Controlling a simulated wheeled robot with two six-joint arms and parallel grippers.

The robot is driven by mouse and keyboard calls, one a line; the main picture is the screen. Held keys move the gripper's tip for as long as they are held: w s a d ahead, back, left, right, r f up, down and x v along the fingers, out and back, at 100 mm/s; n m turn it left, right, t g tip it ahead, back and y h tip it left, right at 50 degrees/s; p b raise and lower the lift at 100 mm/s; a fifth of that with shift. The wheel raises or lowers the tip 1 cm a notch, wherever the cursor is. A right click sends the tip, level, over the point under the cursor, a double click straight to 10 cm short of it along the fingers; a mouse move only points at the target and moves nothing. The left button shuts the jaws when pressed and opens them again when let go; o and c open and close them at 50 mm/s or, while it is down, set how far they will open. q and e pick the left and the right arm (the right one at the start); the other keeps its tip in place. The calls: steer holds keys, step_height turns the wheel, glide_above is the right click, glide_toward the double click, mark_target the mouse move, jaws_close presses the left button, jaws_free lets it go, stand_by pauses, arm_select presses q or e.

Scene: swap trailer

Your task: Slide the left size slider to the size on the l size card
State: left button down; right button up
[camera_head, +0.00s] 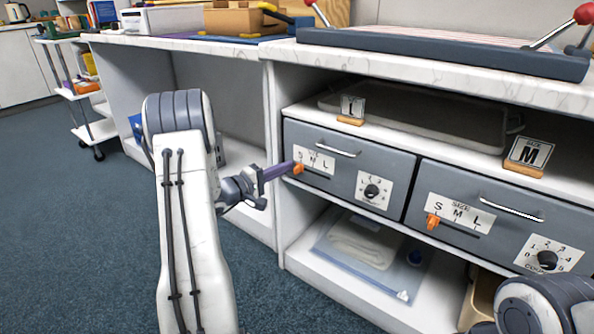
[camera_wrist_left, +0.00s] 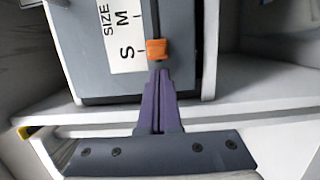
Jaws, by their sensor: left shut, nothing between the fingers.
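The left size slider is an orange knob (camera_head: 297,169) on the left grey drawer front, at the S end of its S M L scale (camera_head: 318,163). In the left wrist view the orange knob (camera_wrist_left: 156,49) is beside the S mark, with M further along the slot. My left gripper (camera_head: 288,169) is shut and empty, its purple fingertips (camera_wrist_left: 160,75) right at the knob, touching or nearly so. The L size card (camera_head: 352,107) stands in a wooden holder on the shelf above the left drawer. My right gripper is not in view; part of my right arm shows at the bottom right.
A dial (camera_head: 372,190) and a handle (camera_head: 337,149) are on the left drawer. The right drawer has its own orange slider (camera_head: 432,221), dial and an M card (camera_head: 528,154) above. A clear bag (camera_head: 362,247) lies on the lower shelf. Floor at left is free.

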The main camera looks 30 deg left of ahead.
arm_select(q)
steer(key=shift+d, duration=0.15)
steer(key=shift+s+d+b, duration=0.15)
steer(key=shift+d+b, duration=0.55)
steer(key=shift+d, duration=1.4)
steer(key=shift+s+d+b, duration=0.1)
steer(key=shift+d+b, duration=0.6)
steer(key=shift+d, duration=1.4)
steer(key=shift+w+a, duration=0.1)
steer(key=shift+a, duration=0.85)
steer(key=shift+s+a+b, duration=0.2)
steer(key=shift+s+b, duration=0.15)
steer(key=shift+s, duration=0.05)
steer(key=b, duration=0.2)
glide_toward(312, 171)
steer(key=s, duration=0.1)
steer(key=s+d, duration=0.1)
steer(key=s, duration=0.1)
steer(key=shift+s+d, duration=0.15)
steer(key=shift+s, duration=0.05)
